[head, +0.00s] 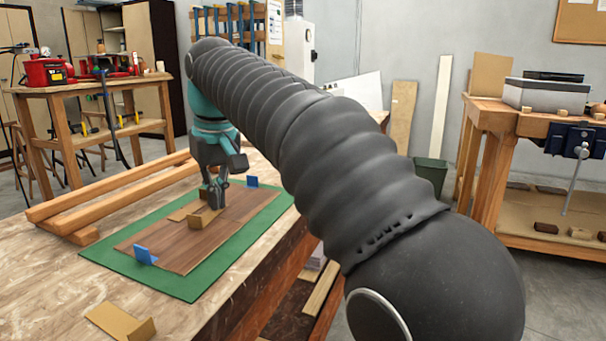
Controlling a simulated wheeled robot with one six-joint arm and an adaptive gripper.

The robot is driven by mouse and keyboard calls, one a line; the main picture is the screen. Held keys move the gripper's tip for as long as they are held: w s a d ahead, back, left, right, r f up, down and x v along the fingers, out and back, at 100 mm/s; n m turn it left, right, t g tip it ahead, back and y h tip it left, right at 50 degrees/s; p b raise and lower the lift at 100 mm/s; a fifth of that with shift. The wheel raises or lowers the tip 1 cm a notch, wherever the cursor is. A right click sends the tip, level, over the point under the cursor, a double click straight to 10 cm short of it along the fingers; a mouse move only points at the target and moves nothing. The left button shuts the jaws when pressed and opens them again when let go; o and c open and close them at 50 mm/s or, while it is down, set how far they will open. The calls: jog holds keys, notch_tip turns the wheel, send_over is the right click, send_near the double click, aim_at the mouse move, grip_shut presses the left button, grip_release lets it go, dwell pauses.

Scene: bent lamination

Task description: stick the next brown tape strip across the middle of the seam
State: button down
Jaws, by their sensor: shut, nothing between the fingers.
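Brown wood veneer (190,251) lies flat on a green mat (170,284) on the workbench. A blue tab (145,256) stands at its near left edge, and another blue tab (252,181) stands at the far end. A brown tape strip (203,220) with an upturned end sits near the middle of the veneer. Another brown strip (118,322) with a raised end lies on the bare bench in front. My gripper (216,203) points down, shut and empty, just above or beside the middle strip; contact cannot be told. The seam line is too faint to trace.
Long wooden bars (110,200) lie along the bench's left side. My dark, ribbed arm crosses the view and hides the bench's right side. A green bin (431,175) and a workbench with a vise (578,141) stand at the right.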

jog(key=shift+r+p, duration=3.5)
jog(key=d, duration=0.3)
jog(key=s+d+m, duration=0.1)
jog(key=d, duration=0.3)
jog(key=s+d+f+m, duration=0.1)
jog(key=d, duration=0.2)
jog(key=shift+s+d+t, duration=0.15)
jog(key=shift+s+t, duration=0.05)
jog(key=shift+t, duration=0.2)
jog(key=s+d+f+m+t+h, duration=0.1)
jog(key=s+d+f+m+t, duration=0.2)
jog(key=s+d+f, duration=1.6)
jog(key=d+m, duration=0.1)
jog(key=m, duration=0.1)
jog(key=shift+d+f+m, duration=0.15)
jog(key=shift+d+m, duration=0.15)
jog(key=shift+d, duration=0.1)
